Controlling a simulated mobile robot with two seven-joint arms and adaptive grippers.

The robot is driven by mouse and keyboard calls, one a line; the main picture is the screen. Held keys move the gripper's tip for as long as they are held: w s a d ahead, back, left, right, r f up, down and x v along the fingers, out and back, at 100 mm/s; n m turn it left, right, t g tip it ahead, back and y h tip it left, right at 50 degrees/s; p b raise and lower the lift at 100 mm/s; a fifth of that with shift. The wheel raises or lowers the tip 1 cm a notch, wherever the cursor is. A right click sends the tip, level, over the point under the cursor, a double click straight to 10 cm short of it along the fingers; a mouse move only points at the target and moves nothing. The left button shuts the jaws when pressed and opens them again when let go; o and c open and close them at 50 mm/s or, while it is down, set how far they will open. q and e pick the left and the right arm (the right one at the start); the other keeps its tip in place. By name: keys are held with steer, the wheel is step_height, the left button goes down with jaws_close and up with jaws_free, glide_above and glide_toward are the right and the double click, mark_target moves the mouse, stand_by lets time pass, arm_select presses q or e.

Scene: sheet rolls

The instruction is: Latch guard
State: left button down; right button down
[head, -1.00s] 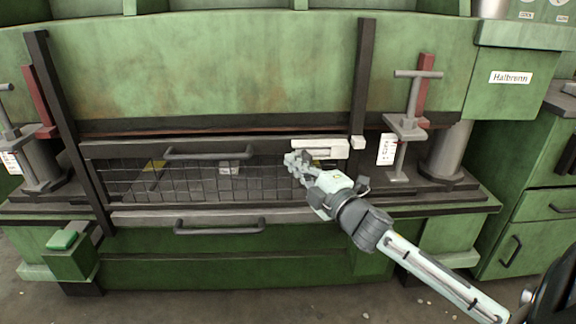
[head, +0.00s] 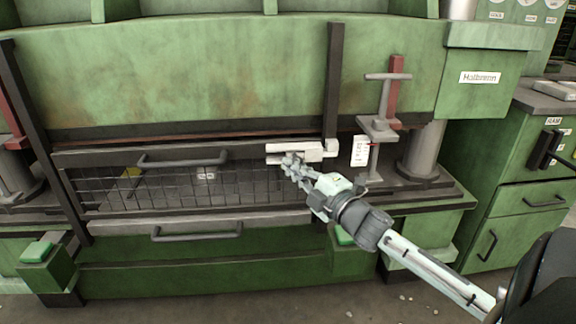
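The guard (head: 150,187) is a wire mesh panel in a dark frame, lowered across the front opening of the green machine. It has a dark bar handle (head: 185,158) on its top rail. A white latch (head: 312,150) sits at the top right corner of the guard, and its right end meets a small white block (head: 331,148) by the dark right post. I cannot tell whether the latch is engaged. My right gripper (head: 290,164) is at the latch's lower left, its fingertips overlapping it; contact and finger opening are unclear. My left gripper is out of view.
A second dark handle (head: 197,232) is on the rail below the guard. A grey T-handled clamp (head: 380,125) and a white tag (head: 359,151) stand right of the post. Green button boxes (head: 37,252) are at the front. A green drawer cabinet (head: 520,180) is at the right.

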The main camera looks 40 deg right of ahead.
steer(key=shift+d+f, duration=0.1)
steer(key=shift+d, duration=0.1)
steer(key=s, duration=1.2)
steer(key=shift+a+f, duration=0.3)
